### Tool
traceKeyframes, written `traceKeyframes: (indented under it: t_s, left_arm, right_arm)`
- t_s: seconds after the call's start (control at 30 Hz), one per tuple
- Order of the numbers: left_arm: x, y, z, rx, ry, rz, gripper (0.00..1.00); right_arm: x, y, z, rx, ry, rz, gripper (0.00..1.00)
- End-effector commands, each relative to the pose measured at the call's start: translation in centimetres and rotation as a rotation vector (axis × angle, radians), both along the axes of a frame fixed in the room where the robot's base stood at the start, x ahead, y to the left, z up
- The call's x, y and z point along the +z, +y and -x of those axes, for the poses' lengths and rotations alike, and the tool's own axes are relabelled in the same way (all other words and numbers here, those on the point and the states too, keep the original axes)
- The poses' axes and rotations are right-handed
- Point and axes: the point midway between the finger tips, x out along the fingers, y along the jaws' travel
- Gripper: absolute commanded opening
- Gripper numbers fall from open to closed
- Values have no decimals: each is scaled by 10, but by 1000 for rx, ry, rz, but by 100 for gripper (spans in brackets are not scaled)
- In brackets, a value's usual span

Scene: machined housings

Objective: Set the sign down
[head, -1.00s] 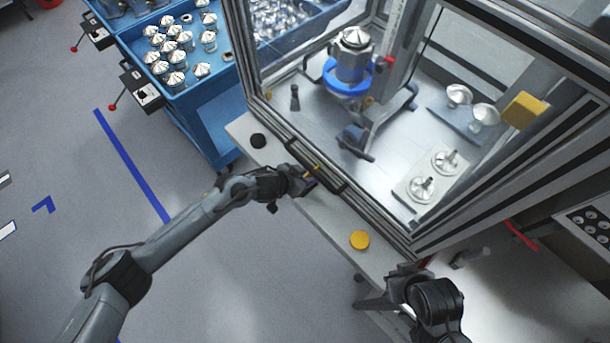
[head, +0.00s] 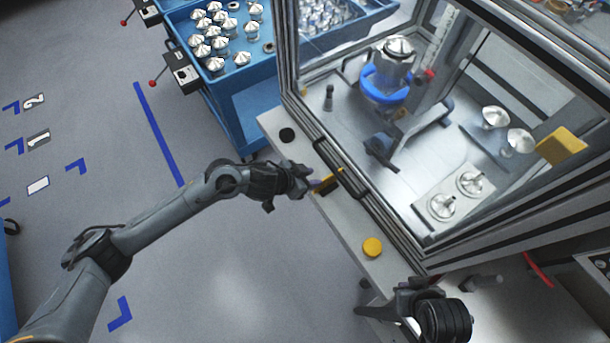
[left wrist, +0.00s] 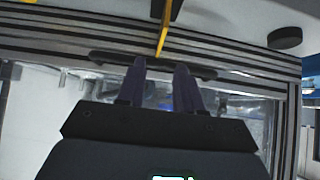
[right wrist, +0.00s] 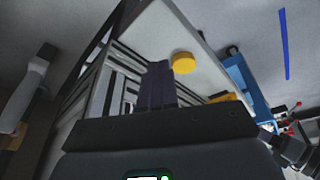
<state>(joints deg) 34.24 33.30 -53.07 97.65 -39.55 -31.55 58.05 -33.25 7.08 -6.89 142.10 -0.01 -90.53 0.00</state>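The sign, a small yellow and black piece (head: 330,183), stands on the pale ledge in front of the machine's door handle. In the left wrist view it shows nearly edge-on as a thin yellow strip (left wrist: 163,28). My left gripper (head: 314,185) is just to the left of the sign in the head view. Its two fingers (left wrist: 160,68) are apart with nothing between them, and the sign lies beyond the tips. My right gripper (right wrist: 156,68) is empty, with its fingers together, near the front end of the ledge. The sign's face cannot be read.
A yellow round cap (head: 373,247) and a black disc (head: 287,135) sit on the ledge (head: 349,228). The door handle (head: 341,168) is close behind the sign. A blue cart (head: 243,112) with metal parts stands at the back left. Open floor lies left of the ledge.

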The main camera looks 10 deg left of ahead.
Motion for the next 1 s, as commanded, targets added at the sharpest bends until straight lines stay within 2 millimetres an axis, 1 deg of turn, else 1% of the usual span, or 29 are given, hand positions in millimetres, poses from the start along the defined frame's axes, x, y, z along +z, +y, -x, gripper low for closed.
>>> traceKeyframes:
  t_s: [0.03,0.1,0.27,0.37,0.47,0.57,0.67,0.77,0.87,0.9,0.97,1.0]
  left_arm:
    - [5,4,3,0,0,0,36]
    - [10,8,7,1,-1,0,36]
    - [16,11,12,1,-1,1,36]
    - [17,5,17,2,-12,8,36]
    - [21,-6,27,16,-38,21,36]
    - [28,-18,41,54,-73,36,36]
    - [37,-18,57,131,-95,38,36]
    - [42,0,76,241,-81,14,36]
    - [40,33,101,361,-22,-32,36]
    - [37,48,113,404,13,-56,36]
    - [32,71,134,465,70,-92,36]
    - [28,86,148,501,113,-117,36]
  right_arm:
    - [2,0,0,2,0,2,0]
    - [2,-1,0,1,1,3,0]
    - [3,-1,0,1,1,3,0]
    - [3,-1,0,1,0,2,0]
    - [3,0,0,0,0,0,0]
    - [3,1,0,-2,0,-3,0]
    - [3,1,0,-4,0,-5,0]
    - [3,2,0,-5,0,-7,0]
    - [4,2,0,-6,0,-8,0]
    - [4,2,0,-6,0,-8,0]
    - [4,2,0,-6,0,-8,0]
    - [4,2,0,-6,0,-8,0]
